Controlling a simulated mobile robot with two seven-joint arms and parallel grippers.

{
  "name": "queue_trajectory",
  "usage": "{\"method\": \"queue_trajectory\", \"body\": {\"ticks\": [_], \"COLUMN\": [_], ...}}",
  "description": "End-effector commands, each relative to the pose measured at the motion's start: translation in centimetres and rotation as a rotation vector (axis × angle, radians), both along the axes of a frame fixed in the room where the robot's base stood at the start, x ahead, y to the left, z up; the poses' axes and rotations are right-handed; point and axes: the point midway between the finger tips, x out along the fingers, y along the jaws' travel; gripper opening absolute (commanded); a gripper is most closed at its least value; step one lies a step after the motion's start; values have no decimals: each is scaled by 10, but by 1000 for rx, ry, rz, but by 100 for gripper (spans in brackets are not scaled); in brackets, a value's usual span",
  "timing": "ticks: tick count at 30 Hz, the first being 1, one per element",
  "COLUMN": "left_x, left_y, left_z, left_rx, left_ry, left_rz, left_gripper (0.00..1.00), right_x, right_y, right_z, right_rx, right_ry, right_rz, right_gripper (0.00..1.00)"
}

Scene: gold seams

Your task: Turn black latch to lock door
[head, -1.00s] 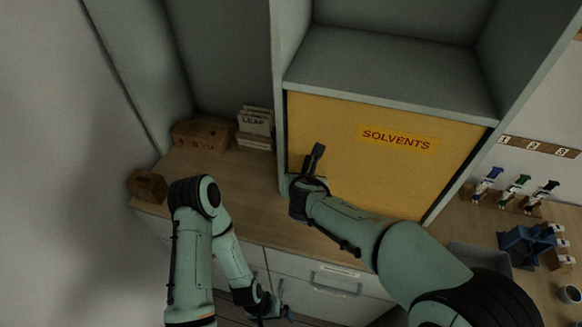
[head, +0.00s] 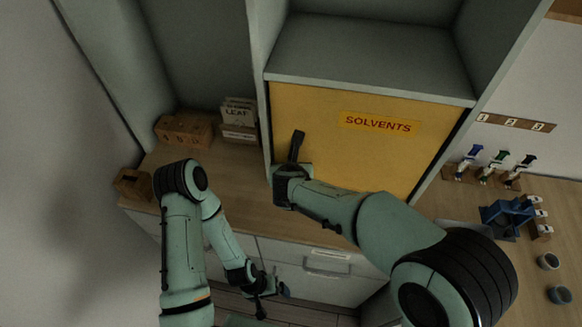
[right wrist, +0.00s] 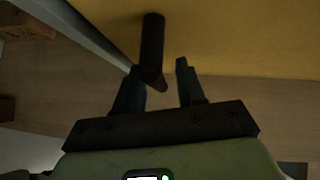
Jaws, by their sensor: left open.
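The black latch (head: 296,147) is a dark bar at the left side of the yellow door (head: 345,160) labelled SOLVENTS. In the right wrist view the latch (right wrist: 152,45) hangs down in front of the door, its lower end beside the left-hand finger; I cannot tell if they touch. My right gripper (right wrist: 160,82) is open, its fingers apart below and around the latch's lower end. In the head view its fingers are mostly hidden at the latch. My left gripper (head: 273,291) is open and empty, low in front of the drawers.
A wooden counter (head: 232,180) runs below the cabinet. A wooden box (head: 185,130) and a card holder marked LEAF (head: 239,117) stand left of the door. Blue apparatus (head: 508,217) and small bottles stand at the right. Drawers (head: 325,262) lie below.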

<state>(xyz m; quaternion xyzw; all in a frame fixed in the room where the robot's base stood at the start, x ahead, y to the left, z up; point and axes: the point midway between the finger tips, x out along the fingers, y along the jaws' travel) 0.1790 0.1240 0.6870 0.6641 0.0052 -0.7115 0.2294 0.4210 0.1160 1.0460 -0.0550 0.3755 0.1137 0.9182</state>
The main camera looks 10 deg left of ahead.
Motion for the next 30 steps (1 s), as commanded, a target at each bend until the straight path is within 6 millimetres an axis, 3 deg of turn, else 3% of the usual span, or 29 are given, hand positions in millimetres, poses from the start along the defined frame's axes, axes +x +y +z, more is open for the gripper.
{"method": "queue_trajectory", "body": {"ticks": [8,21,30], "left_x": [1,5,4], "left_y": [0,0,0], "left_z": [0,4,3], "left_rx": [0,0,0], "left_ry": [-1,-6,-6], "left_rz": [0,0,0], "left_gripper": [100,100,100], "right_x": [-5,-66,-91], "right_y": [0,-16,-22], "right_z": [5,69,92], "right_rx": [4,4,0], "right_ry": [0,-2,0], "right_rz": [1,1,0], "right_gripper": [39,39,39]}}
